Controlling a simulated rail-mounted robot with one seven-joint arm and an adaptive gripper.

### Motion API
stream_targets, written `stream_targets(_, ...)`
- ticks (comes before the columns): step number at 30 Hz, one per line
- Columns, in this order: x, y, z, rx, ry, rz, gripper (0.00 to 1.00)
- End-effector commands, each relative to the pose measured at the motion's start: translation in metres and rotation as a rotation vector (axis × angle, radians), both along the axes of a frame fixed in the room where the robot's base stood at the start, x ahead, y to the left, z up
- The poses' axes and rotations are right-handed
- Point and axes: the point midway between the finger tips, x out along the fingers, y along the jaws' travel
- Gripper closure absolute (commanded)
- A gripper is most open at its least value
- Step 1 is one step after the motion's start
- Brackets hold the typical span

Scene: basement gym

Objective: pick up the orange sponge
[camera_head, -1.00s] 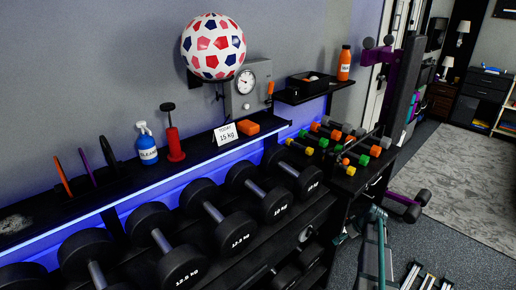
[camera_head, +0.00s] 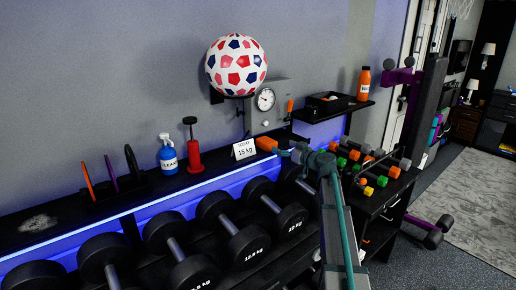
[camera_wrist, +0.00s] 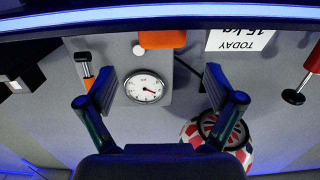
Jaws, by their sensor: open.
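The orange sponge (camera_head: 266,144) lies on the black wall shelf (camera_head: 95,211), just right of the white "15 kg" card (camera_head: 244,149). My gripper (camera_head: 286,152) is close by, at the sponge's right in the head view. In the wrist view, which looks upside down, the sponge (camera_wrist: 163,39) is at the top, beyond my open fingers and roughly centred between them. My gripper (camera_wrist: 158,88) is empty, with its fingers wide apart. The sponge is apart from both fingers.
A grey wall box with a dial (camera_head: 266,99) is behind the sponge. A red pump-like object (camera_head: 194,155) and blue spray bottle (camera_head: 167,156) stand left of the card. A ball (camera_head: 236,66) is above. Dumbbells (camera_head: 235,239) fill the rack below.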

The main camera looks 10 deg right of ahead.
Motion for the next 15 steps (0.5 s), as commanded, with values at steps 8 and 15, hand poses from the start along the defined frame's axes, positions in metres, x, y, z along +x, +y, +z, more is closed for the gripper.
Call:
stream_targets(8,0.033,0.014,0.001,0.006,0.002,0.003,0.08)
stream_targets(15,0.052,0.024,-0.002,0.003,0.000,0.002,0.08)
